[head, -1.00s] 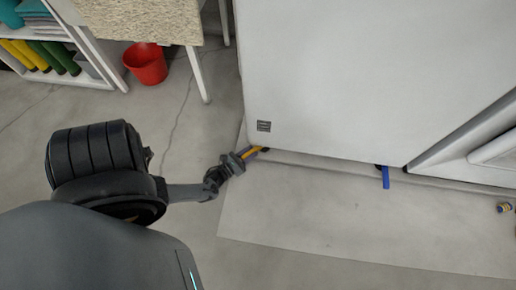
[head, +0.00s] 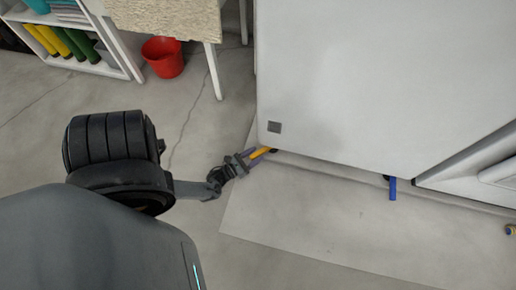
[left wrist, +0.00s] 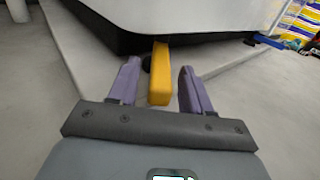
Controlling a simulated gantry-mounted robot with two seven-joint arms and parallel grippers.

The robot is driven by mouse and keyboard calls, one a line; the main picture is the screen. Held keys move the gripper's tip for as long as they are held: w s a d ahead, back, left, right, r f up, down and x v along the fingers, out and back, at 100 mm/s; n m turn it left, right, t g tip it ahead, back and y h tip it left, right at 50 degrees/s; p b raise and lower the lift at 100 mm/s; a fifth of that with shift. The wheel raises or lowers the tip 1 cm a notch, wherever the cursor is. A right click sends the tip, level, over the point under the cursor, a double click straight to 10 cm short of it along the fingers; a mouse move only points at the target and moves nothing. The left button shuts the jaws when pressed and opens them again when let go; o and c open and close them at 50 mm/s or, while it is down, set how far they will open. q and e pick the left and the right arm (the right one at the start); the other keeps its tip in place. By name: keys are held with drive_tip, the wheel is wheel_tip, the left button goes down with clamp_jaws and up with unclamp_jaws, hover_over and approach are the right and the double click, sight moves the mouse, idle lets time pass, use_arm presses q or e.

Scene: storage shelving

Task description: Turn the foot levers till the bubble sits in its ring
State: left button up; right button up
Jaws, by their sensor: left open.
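A yellow foot lever (head: 262,152) sticks out from under the near left corner of a large white cabinet (head: 350,80). In the left wrist view the yellow lever (left wrist: 160,78) points at my left gripper. My left gripper (head: 248,158) is open at the lever; in the left wrist view its two purple fingers (left wrist: 157,88) stand on either side of the lever, with gaps showing. A blue foot lever (head: 392,188) sticks out under the cabinet's front edge further right. I see no bubble or ring. My right gripper is not in view.
A pale flat slab (head: 320,210) lies on the floor under the cabinet's front. A red bucket (head: 163,58) and a shelf with rolled cloths (head: 80,42) stand at upper left. A small yellow and blue item (head: 510,230) is at the right edge.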

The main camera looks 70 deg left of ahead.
use_arm(q)
drive_tip(key=p+v, duration=0.1)
drive_tip(key=v, duration=0.7)
drive_tip(key=shift+s+d, duration=0.2)
drive_tip(key=shift+s, duration=0.1)
